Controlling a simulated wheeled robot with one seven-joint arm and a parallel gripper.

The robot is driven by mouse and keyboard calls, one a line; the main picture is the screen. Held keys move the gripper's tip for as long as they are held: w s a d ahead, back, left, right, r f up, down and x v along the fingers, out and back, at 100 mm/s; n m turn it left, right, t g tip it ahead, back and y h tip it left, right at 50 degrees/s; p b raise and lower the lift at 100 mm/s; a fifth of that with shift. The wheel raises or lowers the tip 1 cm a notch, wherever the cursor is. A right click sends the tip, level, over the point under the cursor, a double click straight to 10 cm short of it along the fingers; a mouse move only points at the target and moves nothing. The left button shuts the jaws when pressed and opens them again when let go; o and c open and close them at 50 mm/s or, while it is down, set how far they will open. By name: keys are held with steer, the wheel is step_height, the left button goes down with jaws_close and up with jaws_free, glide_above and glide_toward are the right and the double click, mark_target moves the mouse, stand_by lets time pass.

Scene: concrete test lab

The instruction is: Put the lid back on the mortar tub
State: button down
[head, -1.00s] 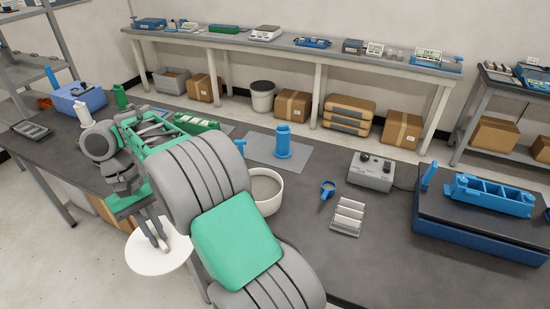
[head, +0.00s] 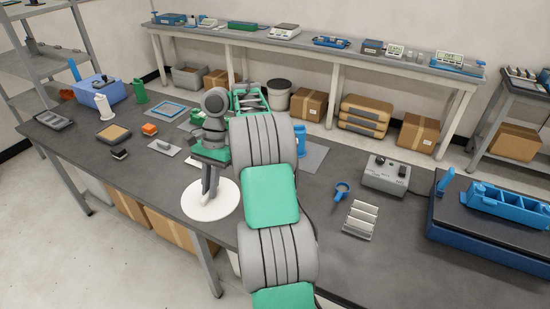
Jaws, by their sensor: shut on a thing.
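The round white lid (head: 228,204) hangs flat from my gripper (head: 207,194), which points down and is shut on it near its middle. In the picture the lid overlaps the front edge of the dark bench; how high it is above the bench is hard to tell. The white mortar tub is hidden behind my arm in the head view now; a second earlier it showed on the bench, open at the top, just right of my arm.
Left on the bench are an orange block (head: 149,129), a tan-topped pad (head: 113,133) and a blue bin (head: 97,91). To the right are a blue ring tool (head: 341,190), a slotted grey holder (head: 360,220) and a grey control box (head: 385,175). A blue cylinder (head: 300,140) stands behind my arm.

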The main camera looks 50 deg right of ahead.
steer(key=s+d+f+m+t+h+b, duration=0.1)
steer(key=s+d+f+m+t+b, duration=0.15)
steer(key=d+m, duration=0.7)
steer(key=s+d+f+m+t+b, duration=0.1)
steer(key=d+f+m+t+b, duration=0.3)
steer(key=d, duration=1)
steer(key=a+r+m+g+p, duration=0.1)
steer(key=a+r+m+p, duration=0.15)
steer(key=r+p, duration=0.6)
step_height(320, 180, down, 10)
steer(key=d+m+h+b, duration=0.2)
steer(key=b, duration=0.6)
steer(key=shift+m, duration=0.4)
